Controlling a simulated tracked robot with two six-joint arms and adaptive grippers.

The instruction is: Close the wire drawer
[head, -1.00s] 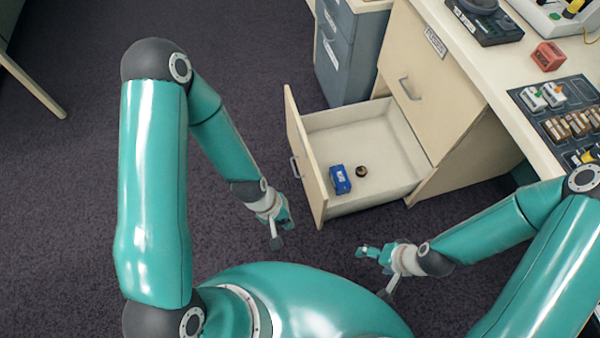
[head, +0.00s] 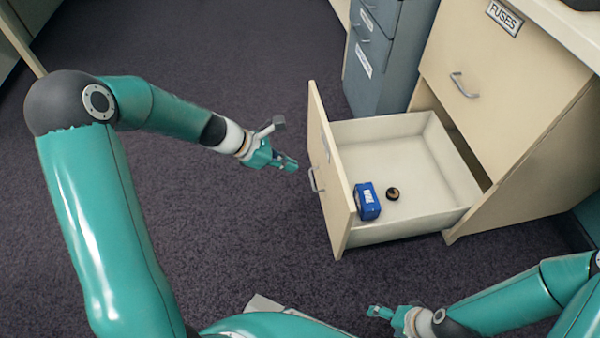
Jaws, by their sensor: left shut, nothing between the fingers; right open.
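The open drawer (head: 344,215) is pulled far out of the cream cabinet, low near the floor. Its front panel faces left and has a metal handle (head: 313,180). Inside lie a blue box (head: 367,201) with white lettering and a small dark round object (head: 393,193). No label on this drawer's front can be read. My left gripper (head: 291,164) is shut and empty, just left of the drawer front near the handle, with a small apparent gap.
A closed cream drawer front (head: 480,75) labelled FUSES is above the open drawer. A grey-blue drawer unit (head: 375,65) stands behind it. The dark carpet (head: 230,60) left of the drawer is clear. The worktop edge (head: 570,35) is at the upper right.

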